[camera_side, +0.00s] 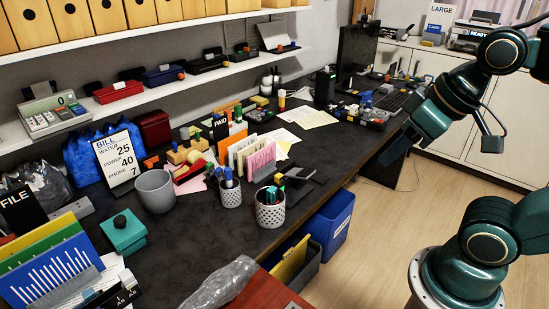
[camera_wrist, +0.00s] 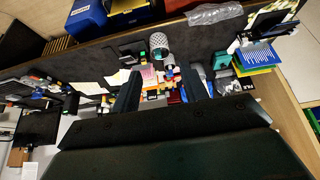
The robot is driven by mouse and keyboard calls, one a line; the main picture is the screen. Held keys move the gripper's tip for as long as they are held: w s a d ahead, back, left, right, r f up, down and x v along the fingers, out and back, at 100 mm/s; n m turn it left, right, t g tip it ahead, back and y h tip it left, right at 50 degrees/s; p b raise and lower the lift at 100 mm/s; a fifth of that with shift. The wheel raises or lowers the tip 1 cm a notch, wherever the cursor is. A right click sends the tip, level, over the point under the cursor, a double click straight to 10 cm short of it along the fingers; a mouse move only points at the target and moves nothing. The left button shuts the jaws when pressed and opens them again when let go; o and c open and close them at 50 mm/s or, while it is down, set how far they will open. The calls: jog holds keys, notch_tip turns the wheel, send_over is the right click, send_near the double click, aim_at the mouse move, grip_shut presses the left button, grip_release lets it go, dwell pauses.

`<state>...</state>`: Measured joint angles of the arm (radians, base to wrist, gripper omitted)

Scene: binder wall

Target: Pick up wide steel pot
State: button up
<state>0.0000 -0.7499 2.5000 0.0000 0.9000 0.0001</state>
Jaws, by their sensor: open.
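Three pots stand on the dark desk in the side view: a plain, wide grey pot (camera_side: 155,191) and two perforated pale metal pots. The smaller perforated pot (camera_side: 230,193) holds blue pens; the wider one (camera_side: 270,210), nearer the desk's front edge, holds green and dark items. I cannot tell for certain which is the wide steel pot. A perforated pot (camera_wrist: 158,40) also shows beyond my fingers in the wrist view. My gripper (camera_side: 400,140) is open and empty, up at the right, well away from the pots. Its two fingers (camera_wrist: 158,78) show apart in the wrist view.
A bill sign (camera_side: 118,158) stands behind the grey pot and a teal box (camera_side: 124,232) in front of it. Card holders (camera_side: 250,155) are beside the perforated pots. A blue bin (camera_side: 332,222) stands below the desk edge. A shelf (camera_side: 150,90) overhangs the back.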

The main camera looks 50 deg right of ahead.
jog(key=o, duration=1.2)
jog(key=shift+o, duration=0.2)
